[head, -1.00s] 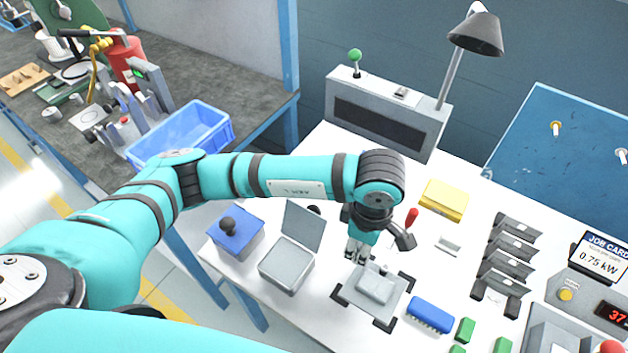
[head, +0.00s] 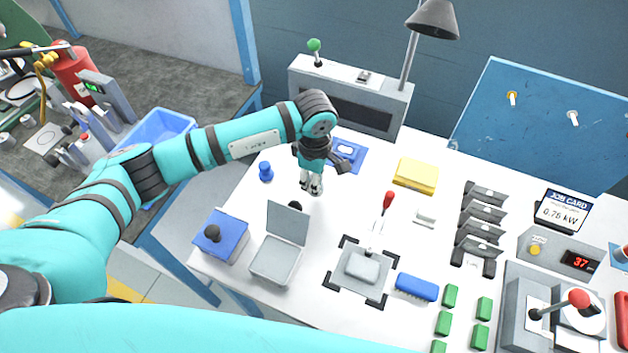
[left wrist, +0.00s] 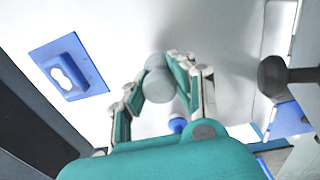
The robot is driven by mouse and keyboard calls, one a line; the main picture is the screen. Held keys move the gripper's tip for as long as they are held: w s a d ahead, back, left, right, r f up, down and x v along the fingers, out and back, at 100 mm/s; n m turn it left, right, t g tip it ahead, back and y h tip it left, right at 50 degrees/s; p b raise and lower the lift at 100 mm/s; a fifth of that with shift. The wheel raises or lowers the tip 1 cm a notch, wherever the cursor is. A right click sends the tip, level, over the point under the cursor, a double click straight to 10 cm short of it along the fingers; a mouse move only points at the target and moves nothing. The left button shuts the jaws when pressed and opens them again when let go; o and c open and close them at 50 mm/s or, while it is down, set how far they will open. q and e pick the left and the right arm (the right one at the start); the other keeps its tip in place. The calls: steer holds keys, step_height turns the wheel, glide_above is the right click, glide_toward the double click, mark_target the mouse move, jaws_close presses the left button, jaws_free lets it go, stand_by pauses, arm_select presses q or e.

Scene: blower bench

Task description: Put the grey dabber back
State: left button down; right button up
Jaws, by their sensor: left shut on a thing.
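My left gripper (head: 312,188) is shut over the back left of the white table. In the left wrist view its fingers (left wrist: 158,88) are closed on a pale grey, rounded piece, the grey dabber (left wrist: 158,80). In the head view the fingers mostly hide the dabber. A blue holder (head: 348,154) with a keyhole-shaped recess lies behind and right of the gripper; it also shows at the left of the left wrist view (left wrist: 68,72), apart from the dabber. My right gripper is not in view.
A small blue piece (head: 265,172) stands left of the gripper. Nearer are a grey box with a raised lid (head: 277,258) and a blue-topped box with a dark knob (head: 220,238). A grey plate (head: 360,272) and yellow block (head: 416,175) lie to the right. A grey console (head: 350,97) stands behind.

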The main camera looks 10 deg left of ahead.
arm_select(q)
steer(key=shift+w+a+f+p, duration=0.2)
steer(key=shift+f+p, duration=0.2)
steer(key=shift+f, duration=0.25)
steer(key=shift+w+a+f+p, duration=0.1)
steer(key=shift+w+f+p, duration=0.1)
steer(key=shift+f+p, duration=0.3)
steer(key=shift+f, duration=0.75)
steer(key=c, duration=1.6)
jaws_free()
steer(key=shift+f+b, duration=0.1)
steer(key=shift+b, duration=0.2)
steer(key=o, duration=0.5)
